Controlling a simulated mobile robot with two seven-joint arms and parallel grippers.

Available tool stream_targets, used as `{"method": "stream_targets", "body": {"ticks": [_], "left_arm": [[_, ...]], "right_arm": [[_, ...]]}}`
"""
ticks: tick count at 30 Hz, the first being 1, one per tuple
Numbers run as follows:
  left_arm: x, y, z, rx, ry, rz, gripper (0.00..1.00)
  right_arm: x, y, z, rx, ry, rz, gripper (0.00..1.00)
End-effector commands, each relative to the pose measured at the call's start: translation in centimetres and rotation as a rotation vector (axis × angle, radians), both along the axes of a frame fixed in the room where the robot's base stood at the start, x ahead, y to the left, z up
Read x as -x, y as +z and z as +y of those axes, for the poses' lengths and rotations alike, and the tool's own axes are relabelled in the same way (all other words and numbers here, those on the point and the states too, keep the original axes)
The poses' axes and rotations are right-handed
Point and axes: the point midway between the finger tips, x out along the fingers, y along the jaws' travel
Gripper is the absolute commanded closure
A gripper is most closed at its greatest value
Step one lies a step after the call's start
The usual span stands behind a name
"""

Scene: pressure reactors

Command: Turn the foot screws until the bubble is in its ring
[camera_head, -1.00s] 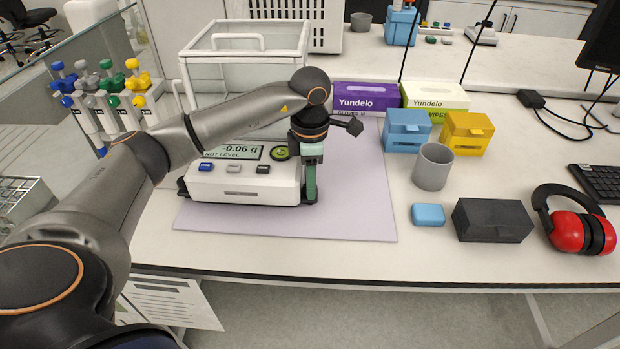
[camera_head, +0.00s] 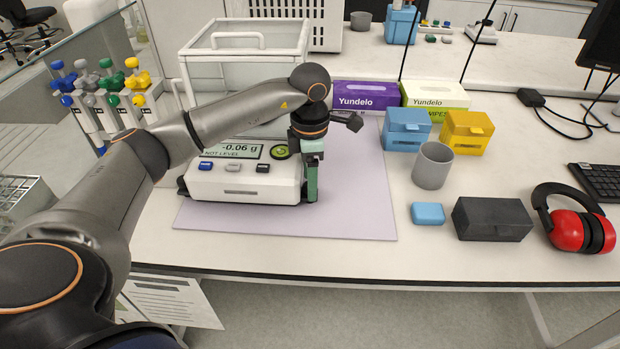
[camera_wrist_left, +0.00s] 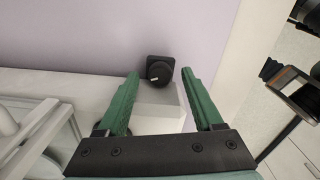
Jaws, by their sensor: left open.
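The white balance (camera_head: 245,188) stands on a lilac mat (camera_head: 350,222); its display (camera_head: 232,152) reads -0.06 g and NOT LEVEL. The green round bubble level (camera_head: 280,152) sits right of the display; the bubble's place in its ring is too small to tell. My left gripper (camera_head: 311,198) points down at the balance's front right corner. In the left wrist view, a black foot screw (camera_wrist_left: 160,72) with a white mark lies between the tips of the open left gripper (camera_wrist_left: 161,76), with gaps on both sides. My right gripper is not in view.
A glass draft shield (camera_head: 245,75) rises behind the display. Right of the mat stand a grey cup (camera_head: 433,166), a light blue block (camera_head: 428,213), a dark box (camera_head: 492,219) and red ear muffs (camera_head: 582,232). The mat's right part is clear.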

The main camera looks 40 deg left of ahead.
Motion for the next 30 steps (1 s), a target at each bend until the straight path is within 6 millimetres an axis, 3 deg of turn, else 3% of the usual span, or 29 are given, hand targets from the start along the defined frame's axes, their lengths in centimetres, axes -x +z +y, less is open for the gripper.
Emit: {"method": "stream_targets", "body": {"ticks": [16,21,30], "left_arm": [[0.0,10.6,0.0,0.0,0.001,-0.003,0.32],[0.0,11.9,0.0,0.0,0.0,-0.001,0.32],[0.0,12.1,0.0,0.0,0.001,0.0,0.32]], "right_arm": [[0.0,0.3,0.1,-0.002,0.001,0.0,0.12],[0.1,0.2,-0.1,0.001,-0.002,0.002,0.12],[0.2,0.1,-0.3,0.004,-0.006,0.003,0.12]]}}
